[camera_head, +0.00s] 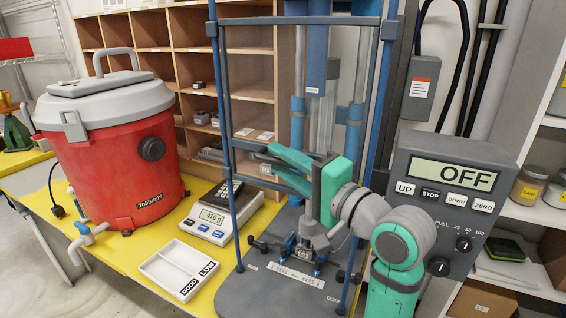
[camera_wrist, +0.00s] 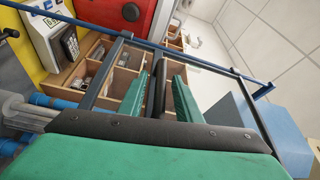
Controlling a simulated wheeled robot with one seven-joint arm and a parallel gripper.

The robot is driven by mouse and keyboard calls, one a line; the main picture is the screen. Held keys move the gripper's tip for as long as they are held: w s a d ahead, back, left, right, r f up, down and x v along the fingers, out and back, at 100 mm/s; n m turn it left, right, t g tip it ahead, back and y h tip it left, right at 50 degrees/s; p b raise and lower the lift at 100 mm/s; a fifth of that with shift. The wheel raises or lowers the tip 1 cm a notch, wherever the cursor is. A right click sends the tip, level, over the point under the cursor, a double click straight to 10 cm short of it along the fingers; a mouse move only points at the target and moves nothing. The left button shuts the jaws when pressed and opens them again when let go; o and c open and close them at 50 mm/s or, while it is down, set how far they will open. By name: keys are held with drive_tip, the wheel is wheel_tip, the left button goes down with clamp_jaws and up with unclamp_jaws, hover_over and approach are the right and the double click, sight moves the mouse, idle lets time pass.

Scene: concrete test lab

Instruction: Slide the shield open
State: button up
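The shield (camera_head: 223,90) is a blue frame with a dark crossbar near its top, standing around the front of the test machine. Any clear panel is hard to see. Its blue rail and dark bars also cross the wrist view (camera_wrist: 215,66). My gripper (camera_head: 266,160) is in the frame's area, with its two green fingers spread and pointing left, short of the frame's left upright. In the wrist view my gripper (camera_wrist: 162,76) points toward the blue rail. A dark narrow piece shows between the fingers; I cannot tell whether it is a handle or finger pads.
A grey control box (camera_head: 440,200) reads OFF at right. Wooden pigeonholes (camera_head: 250,65) stand behind.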

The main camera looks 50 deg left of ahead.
drive_tip(key=d, duration=1)
drive_tip(key=shift+w+d+f, duration=0.4)
drive_tip(key=shift+w, duration=0.05)
